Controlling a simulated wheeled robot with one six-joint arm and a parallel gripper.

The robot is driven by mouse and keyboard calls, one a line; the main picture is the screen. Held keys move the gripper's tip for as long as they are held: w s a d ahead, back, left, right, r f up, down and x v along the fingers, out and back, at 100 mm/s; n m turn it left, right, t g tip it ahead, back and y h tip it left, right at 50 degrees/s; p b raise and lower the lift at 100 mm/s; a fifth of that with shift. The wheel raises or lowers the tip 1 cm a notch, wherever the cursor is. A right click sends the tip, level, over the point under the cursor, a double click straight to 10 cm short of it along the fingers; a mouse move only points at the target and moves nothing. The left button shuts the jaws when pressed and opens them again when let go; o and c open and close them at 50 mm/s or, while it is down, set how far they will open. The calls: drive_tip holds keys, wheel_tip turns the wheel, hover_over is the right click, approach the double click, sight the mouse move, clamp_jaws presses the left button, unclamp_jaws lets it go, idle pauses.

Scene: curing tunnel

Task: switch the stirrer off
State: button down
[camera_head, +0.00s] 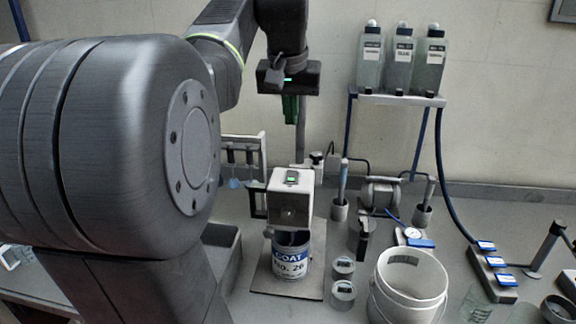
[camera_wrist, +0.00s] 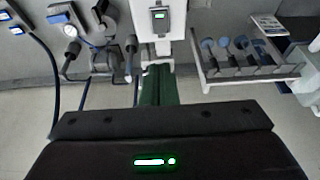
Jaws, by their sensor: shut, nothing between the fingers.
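The stirrer (camera_head: 290,205) is a pale box-shaped head on a stand, above a can (camera_head: 290,264) labelled COAT NO. 26. On its top is a small dark switch (camera_head: 291,177) with a green lit face. In the wrist view the stirrer (camera_wrist: 170,46) is at top centre, with the lit switch (camera_wrist: 159,14) on it. My gripper (camera_head: 291,121) has green fingers, shut and empty, pointing down above and behind the switch, apart from it. In the wrist view my gripper (camera_wrist: 160,70) shows below the stirrer head. The stirrer's shaft inside the can is mostly hidden.
A white bucket (camera_head: 408,290) and small tins (camera_head: 343,268) stand right of the stirrer. A shelf with several bottles (camera_head: 400,98) is at back right. A rack with hanging tools (camera_head: 240,150) stands left. A pump (camera_head: 381,192) and gauge (camera_head: 412,233) are right.

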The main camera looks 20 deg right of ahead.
drive_tip(key=shift+s+d, duration=0.1)
drive_tip(key=shift+d, duration=0.05)
hover_over(293, 177)
drive_tip(key=f, duration=1.1)
drive_tip(key=shift+w+d+f+p, duration=0.2)
drive_tip(key=shift+f+p, duration=0.1)
drive_tip(key=shift+f, duration=0.1)
drive_tip(key=shift+x, duration=0.8)
drive_tip(key=shift+s+a+f, duration=0.1)
drive_tip(key=shift+a, duration=0.05)
drive_tip(key=shift+f, duration=0.2)
drive_tip(key=shift+s+a+f, duration=0.1)
drive_tip(key=shift+s+a, duration=0.3)
drive_tip(key=shift+s, duration=0.25)
